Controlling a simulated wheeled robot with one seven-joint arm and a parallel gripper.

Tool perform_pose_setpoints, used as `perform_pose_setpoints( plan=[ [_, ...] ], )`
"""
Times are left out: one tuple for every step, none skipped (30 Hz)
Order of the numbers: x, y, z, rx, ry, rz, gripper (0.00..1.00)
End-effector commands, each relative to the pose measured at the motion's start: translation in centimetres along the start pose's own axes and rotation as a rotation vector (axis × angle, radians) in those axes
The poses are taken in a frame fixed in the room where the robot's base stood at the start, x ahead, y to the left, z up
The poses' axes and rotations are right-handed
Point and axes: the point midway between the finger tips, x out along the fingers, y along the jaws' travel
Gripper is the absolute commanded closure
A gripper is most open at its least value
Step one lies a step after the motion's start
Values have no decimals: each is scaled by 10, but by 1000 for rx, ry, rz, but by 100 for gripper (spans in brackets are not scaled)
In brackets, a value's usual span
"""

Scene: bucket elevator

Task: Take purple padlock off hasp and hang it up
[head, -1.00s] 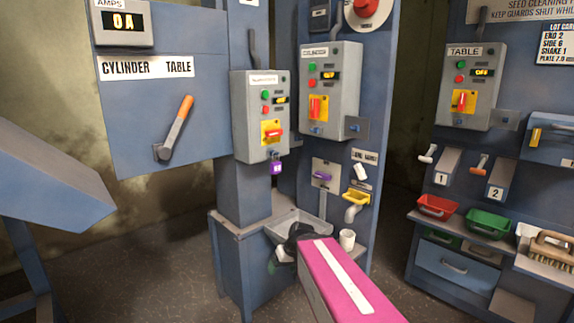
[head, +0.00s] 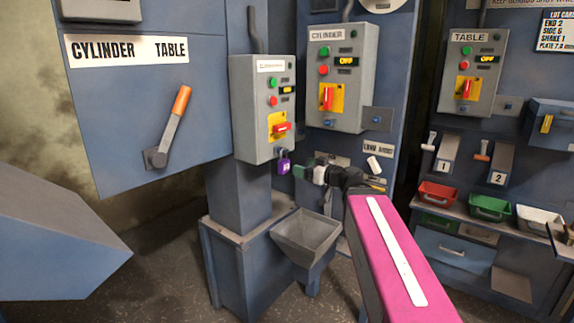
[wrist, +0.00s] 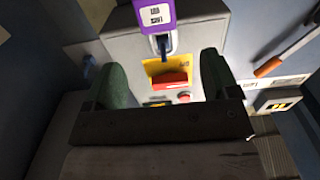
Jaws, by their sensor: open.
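The purple padlock (head: 284,167) hangs from the hasp at the bottom of the left grey switch box (head: 258,105), below its red switch handle on a yellow plate. In the wrist view the padlock (wrist: 154,14) shows at the top middle, with its shackle below it and the red handle (wrist: 170,78) beyond. My gripper (head: 301,171) is just right of the padlock in the head view, its green-tipped fingers pointing at it. In the wrist view my gripper (wrist: 157,82) is open, with a finger on either side and nothing held between them. A hanging place for the padlock cannot be made out clearly.
The CYLINDER switch box (head: 338,80) stands close to the right, with a hasp plate beside it. A grey hopper (head: 306,232) is below my gripper. A lever with an orange grip (head: 173,125) is at left. Red (head: 438,192) and green (head: 486,208) trays sit on the right bench.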

Motion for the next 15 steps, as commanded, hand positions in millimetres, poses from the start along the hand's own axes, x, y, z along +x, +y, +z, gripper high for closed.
perform_pose_setpoints(
  plan=[
    [9, 1, 0, 0, -1, -2, 19],
    [13, 1, 0, 1, -1, -3, 19],
    [19, 1, 0, 1, -1, -3, 19],
    [24, 1, 0, 1, -1, -3, 19],
    [29, 2, 0, 1, -2, -3, 19],
    [35, 1, 0, 1, -2, -3, 19],
    [38, 1, 0, 1, -2, -3, 19],
    [41, 1, 0, 1, -2, -3, 19],
    [43, 1, 0, 1, -2, -2, 19],
    [45, 1, 0, 1, -2, -2, 19],
    [46, 1, 0, 1, -2, -1, 19],
    [48, 1, 0, 1, -2, -1, 19],
    [50, 1, 0, 1, -2, -1, 19],
    [52, 1, 0, 1, -2, -1, 19],
    [56, 2, 0, 1, -2, -2, 19]
  ],
)
